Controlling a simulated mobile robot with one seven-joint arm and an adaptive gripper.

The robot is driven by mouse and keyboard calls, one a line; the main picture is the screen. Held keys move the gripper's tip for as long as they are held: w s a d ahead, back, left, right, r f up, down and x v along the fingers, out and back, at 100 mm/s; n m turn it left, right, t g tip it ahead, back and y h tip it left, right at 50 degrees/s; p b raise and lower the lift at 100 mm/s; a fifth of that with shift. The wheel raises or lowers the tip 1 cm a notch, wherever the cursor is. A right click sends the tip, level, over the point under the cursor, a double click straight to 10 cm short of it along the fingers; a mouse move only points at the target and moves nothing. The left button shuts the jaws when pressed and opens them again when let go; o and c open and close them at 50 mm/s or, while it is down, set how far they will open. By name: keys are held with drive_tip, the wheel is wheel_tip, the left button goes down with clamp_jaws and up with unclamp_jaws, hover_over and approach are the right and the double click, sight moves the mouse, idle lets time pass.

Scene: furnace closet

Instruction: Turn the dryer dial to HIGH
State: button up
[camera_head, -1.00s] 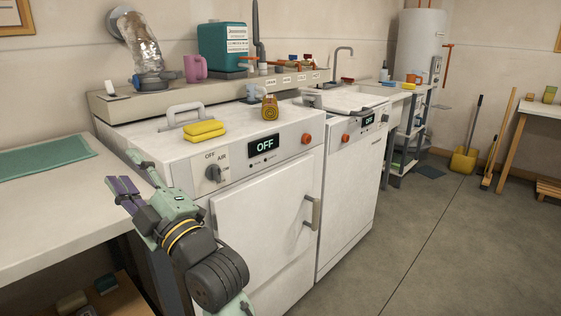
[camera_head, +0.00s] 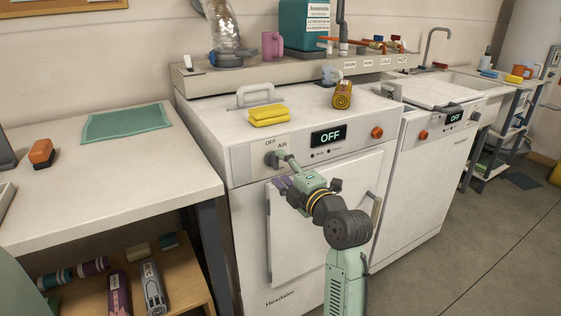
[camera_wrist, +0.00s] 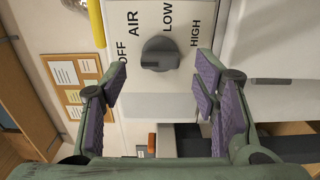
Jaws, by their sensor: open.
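The dryer (camera_head: 292,115) is a white machine whose front panel display reads OFF. Its dark grey dial (camera_wrist: 160,54) sits on the panel, with OFF, AIR, LOW and HIGH printed around it in the wrist view. In the head view the dial (camera_head: 271,159) is partly hidden by my gripper. My gripper (camera_wrist: 160,82) is open, with purple-padded fingers to either side of the dial's line and the dial beyond the fingertips. No contact shows in the wrist view. In the head view my gripper (camera_head: 283,172) is in front of the dial.
The dryer's door handle (camera_head: 376,207) is to the right of my arm. A white table (camera_head: 100,195) stands at the left. A second white machine (camera_head: 425,170) stands at the right.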

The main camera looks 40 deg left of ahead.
drive_tip(key=shift+x, duration=1.1)
drive_tip(key=shift+w, duration=0.1)
drive_tip(key=c, duration=1.2)
drive_tip(key=shift+o, duration=0.2)
